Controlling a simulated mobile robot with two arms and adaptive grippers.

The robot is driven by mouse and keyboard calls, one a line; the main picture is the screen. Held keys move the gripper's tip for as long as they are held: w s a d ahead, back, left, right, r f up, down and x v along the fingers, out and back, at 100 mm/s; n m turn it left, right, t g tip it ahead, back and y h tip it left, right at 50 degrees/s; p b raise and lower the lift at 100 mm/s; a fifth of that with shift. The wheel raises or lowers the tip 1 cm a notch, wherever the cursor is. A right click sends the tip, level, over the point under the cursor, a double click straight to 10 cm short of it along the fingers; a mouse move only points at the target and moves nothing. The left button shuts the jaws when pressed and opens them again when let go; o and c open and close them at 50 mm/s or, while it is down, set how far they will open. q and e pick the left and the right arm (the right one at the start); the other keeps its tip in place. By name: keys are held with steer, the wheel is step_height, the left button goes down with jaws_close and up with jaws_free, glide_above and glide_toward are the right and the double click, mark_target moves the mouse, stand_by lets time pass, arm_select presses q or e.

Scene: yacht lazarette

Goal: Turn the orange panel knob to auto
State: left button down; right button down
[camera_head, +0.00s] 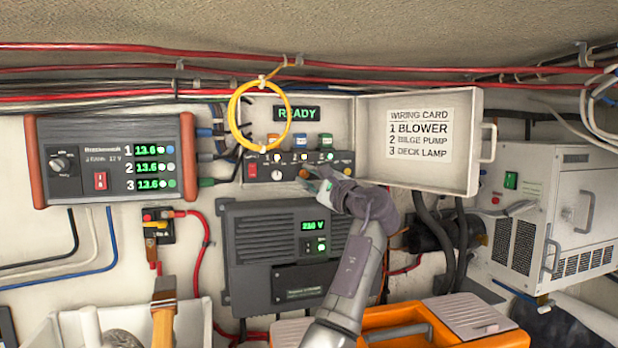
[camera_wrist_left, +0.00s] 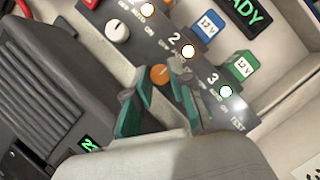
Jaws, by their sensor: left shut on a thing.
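The orange panel knob (camera_wrist_left: 160,75) sits under lamp 2 on the dark switch panel (camera_wrist_left: 150,50). In the head view the orange knob (camera_head: 304,174) shows just past my fingertips, on the panel (camera_head: 265,170) under the READY display (camera_head: 296,113). My left gripper (camera_wrist_left: 153,85) is shut on the orange knob, with one teal finger on each side; it also shows in the head view (camera_head: 313,182). The panel bears small OFF, AUTO, ON and TEST labels. The fingers partly cover the labels around the orange knob, and its pointer cannot be read. My right gripper is not in view.
A white knob (camera_wrist_left: 117,30) is beside the orange one. A yellow cable loop (camera_head: 240,128) hangs at the panel's left. An open door with a wiring card (camera_head: 419,135) stands to the right. A grey charger (camera_head: 285,250) is below. An orange toolbox (camera_head: 400,325) stands low in front.

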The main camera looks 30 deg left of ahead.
arm_select(q)
steer(key=c, duration=1.4)
jaws_free()
steer(key=o, duration=0.4)
steer(key=shift+w, duration=0.2)
steer(key=shift+f, duration=0.1)
steer(key=v, duration=1.2)
